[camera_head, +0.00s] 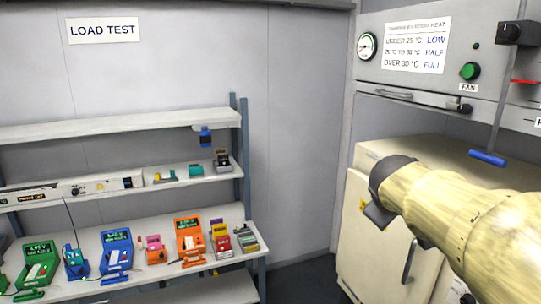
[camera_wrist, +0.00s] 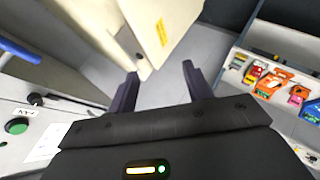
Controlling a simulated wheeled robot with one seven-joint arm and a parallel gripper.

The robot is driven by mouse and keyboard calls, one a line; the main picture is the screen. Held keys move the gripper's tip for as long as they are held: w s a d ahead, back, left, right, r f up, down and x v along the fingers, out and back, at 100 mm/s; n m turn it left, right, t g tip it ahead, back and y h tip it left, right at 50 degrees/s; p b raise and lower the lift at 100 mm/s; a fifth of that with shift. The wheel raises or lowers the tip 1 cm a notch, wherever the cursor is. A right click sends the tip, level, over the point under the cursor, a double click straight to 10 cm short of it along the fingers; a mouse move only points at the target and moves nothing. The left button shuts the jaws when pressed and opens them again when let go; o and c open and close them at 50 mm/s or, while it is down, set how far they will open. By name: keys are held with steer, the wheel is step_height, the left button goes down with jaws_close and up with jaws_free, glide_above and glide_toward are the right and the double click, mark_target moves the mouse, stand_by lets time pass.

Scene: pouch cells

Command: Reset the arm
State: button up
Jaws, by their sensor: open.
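My arm (camera_head: 455,215), in a pale yellow sleeve, reaches in from the right in the head view, in front of the cream cabinet. My gripper (camera_wrist: 159,70) shows in the wrist view with its two dark fingers spread apart and nothing between them. In the head view only a dark part at the end of the arm shows, and the fingers are mostly hidden.
The cream cabinet (camera_head: 365,235) stands close to my arm, below a grey fan panel (camera_head: 400,75) with a blue-handled lever (camera_head: 487,158). At left, a shelf rack (camera_head: 110,130) holds several coloured testers. Grey floor lies between.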

steer(key=s+a+f+m+g+y, duration=0.1)
steer(key=s+a+f+m+g, duration=0.1)
steer(key=s+f, duration=0.3)
steer(key=s+a+f+m+g+y+b, duration=0.1)
steer(key=s+a+f, duration=0.3)
steer(key=f, duration=1)
steer(key=s+a+f+m+g+y, duration=0.2)
steer(key=s+f, duration=0.3)
steer(key=f, duration=0.5)
steer(key=shift+s+a+f+m+g+y, duration=0.15)
steer(key=shift+s+a+m+g+y, duration=0.25)
steer(key=shift+a+m+g, duration=0.35)
steer(key=shift+w+a, duration=0.15)
steer(key=shift+s, duration=0.2)
steer(key=shift+w, duration=0.2)
steer(key=shift+s, duration=0.15)
